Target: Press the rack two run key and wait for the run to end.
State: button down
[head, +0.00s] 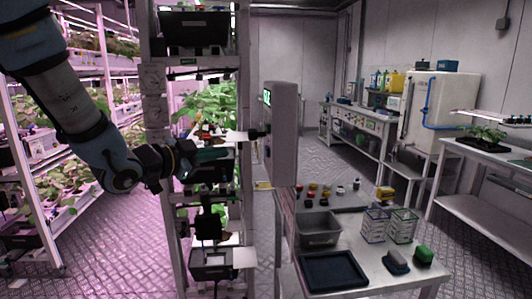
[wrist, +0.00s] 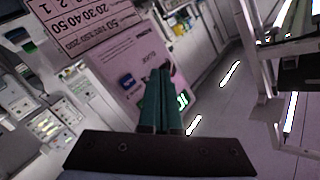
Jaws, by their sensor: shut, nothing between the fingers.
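A pale upright control box (head: 284,130) stands on the right side of the rack post, seen nearly edge-on in the head view, with a lit green display (head: 267,97). In the wrist view the panel face (wrist: 120,60) is tilted and carries small print, a blue key (wrist: 127,80) and the green display (wrist: 182,102). I cannot read which rack the key belongs to. My gripper (wrist: 165,72) is shut and empty, its green fingers overlapping the panel in the picture and hiding part of it. In the head view my gripper (head: 222,154) is left of the box, apart from it.
A rack with trays and leafy plants (head: 208,103) stands behind my arm. A steel table (head: 350,275) at the front right holds a grey bin (head: 318,230), a dark tray (head: 333,271), wire baskets (head: 376,225) and small items. The floor aisle beyond is clear.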

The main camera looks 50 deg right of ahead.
aim_at(268, 152)
jog(key=s+d+b, duration=0.1)
jog(key=s+d, duration=0.3)
jog(key=d, duration=0.2)
jog(key=shift+s+b, duration=0.35)
jog(key=shift+s, duration=0.05)
jog(key=shift+s, duration=0.1)
dwell(1.7)
jog(key=shift+s+d+b, duration=0.15)
jog(key=shift+d+b, duration=0.1)
jog(key=shift+b, duration=0.15)
jog(key=shift+s+d+b, duration=0.3)
jog(key=shift+d, duration=0.05)
dwell(0.7)
dwell(0.3)
jog(key=shift+w+a, duration=0.55)
jog(key=shift+a, duration=0.15)
